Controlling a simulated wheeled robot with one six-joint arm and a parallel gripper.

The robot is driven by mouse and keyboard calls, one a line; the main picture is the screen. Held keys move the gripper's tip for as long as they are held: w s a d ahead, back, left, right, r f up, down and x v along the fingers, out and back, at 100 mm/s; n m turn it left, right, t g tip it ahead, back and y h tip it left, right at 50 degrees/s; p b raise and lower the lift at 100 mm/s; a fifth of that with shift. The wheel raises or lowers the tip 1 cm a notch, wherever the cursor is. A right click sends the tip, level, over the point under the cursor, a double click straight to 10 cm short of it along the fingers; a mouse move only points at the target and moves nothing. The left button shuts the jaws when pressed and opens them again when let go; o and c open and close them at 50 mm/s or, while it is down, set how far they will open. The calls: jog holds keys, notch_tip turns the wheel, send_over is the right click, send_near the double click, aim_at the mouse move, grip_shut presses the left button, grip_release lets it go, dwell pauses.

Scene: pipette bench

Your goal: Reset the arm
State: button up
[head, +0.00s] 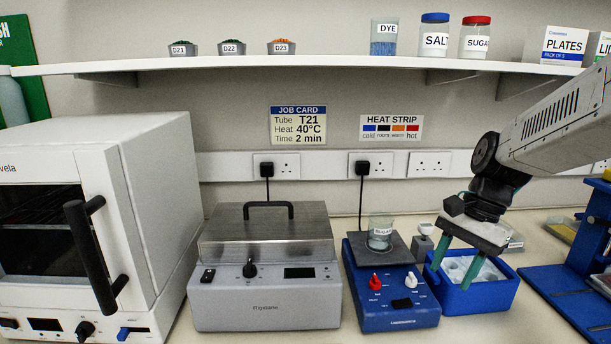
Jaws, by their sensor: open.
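My gripper (456,264) reaches in from the right, pointing down, with two green fingers spread apart. Its fingers are over or in front of a blue tub (492,297) with whitish contents. Nothing shows between the fingers. I cannot tell how far the fingertips are above the tub.
A grey lidded bath (266,302) and a white oven (150,170) are further left. A blue stand (560,290) is at right. A shelf (330,64) runs above.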

jog(key=s+r+n+t+h, duration=0.1)
jog(key=s+n, duration=0.4)
jog(key=s, duration=0.5)
jog(key=s+r+n+t+h, duration=0.1)
jog(key=s+r+n+h, duration=0.1)
jog(key=s+n, duration=0.3)
jog(key=s+a, duration=0.1)
jog(key=s, duration=0.3)
jog(key=shift+s+r+n+t, duration=0.25)
jog(key=shift+s+n+t, duration=0.05)
jog(key=shift+s, duration=0.05)
dwell(0.4)
